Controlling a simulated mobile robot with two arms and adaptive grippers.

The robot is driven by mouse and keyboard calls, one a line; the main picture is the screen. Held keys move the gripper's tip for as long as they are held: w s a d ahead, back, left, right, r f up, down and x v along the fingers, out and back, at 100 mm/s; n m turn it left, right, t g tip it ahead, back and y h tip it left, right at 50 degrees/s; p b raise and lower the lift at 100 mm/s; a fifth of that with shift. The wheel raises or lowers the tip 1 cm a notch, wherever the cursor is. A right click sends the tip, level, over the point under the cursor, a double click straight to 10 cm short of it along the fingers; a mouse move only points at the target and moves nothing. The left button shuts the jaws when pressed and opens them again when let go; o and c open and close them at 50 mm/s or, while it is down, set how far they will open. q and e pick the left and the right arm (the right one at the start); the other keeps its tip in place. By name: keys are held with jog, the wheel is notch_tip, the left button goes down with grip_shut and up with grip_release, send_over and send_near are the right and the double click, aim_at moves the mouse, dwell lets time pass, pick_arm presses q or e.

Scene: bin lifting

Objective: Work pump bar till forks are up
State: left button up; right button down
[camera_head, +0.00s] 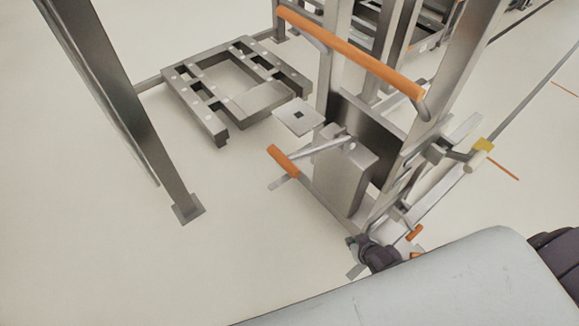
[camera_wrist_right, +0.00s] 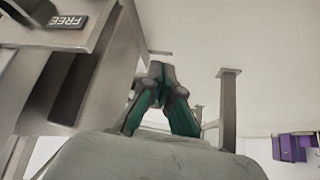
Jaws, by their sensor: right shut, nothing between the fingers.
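The lifter is a grey steel mast (camera_head: 325,85) with an orange-gripped push handle (camera_head: 350,50) across its top. A lever with an orange grip (camera_head: 283,160), which looks like the pump bar, sticks out to the left from the grey housing (camera_head: 340,180). My right gripper (camera_head: 362,250) is low beside the lifter's base, apart from that lever. In the right wrist view its teal fingers (camera_wrist_right: 157,70) are shut with nothing between them. The forks are mostly hidden behind the mast, so their height cannot be told. My left gripper is not in view.
A flat steel frame (camera_head: 215,125) lies on the floor behind left. A steel post with a foot plate (camera_head: 188,208) stands at left. A small orange grip (camera_head: 414,232) is low near my gripper. The wrist view shows a "FREE" label (camera_wrist_right: 68,22). Floor at front left is clear.

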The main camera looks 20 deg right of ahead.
aim_at(289, 161)
jog(key=w+a+r+t+y+b, duration=0.15)
jog(key=w+r+t+b, duration=0.25)
jog(key=w+r, duration=0.8)
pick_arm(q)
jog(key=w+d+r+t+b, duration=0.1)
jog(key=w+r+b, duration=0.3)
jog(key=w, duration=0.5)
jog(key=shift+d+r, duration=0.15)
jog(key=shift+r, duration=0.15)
pick_arm(e)
jog(key=a+r+n+t+y, duration=0.1)
jog(key=a+r, duration=0.3)
jog(key=r, duration=0.5)
jog(key=a+r+n+t+y, duration=0.1)
jog(key=a+r+y, duration=0.2)
jog(key=r, duration=0.7)
jog(key=shift+a+r+t, duration=0.25)
jog(key=shift+a+t, duration=0.05)
jog(key=shift+a, duration=0.15)
jog(key=shift+y, duration=0.25)
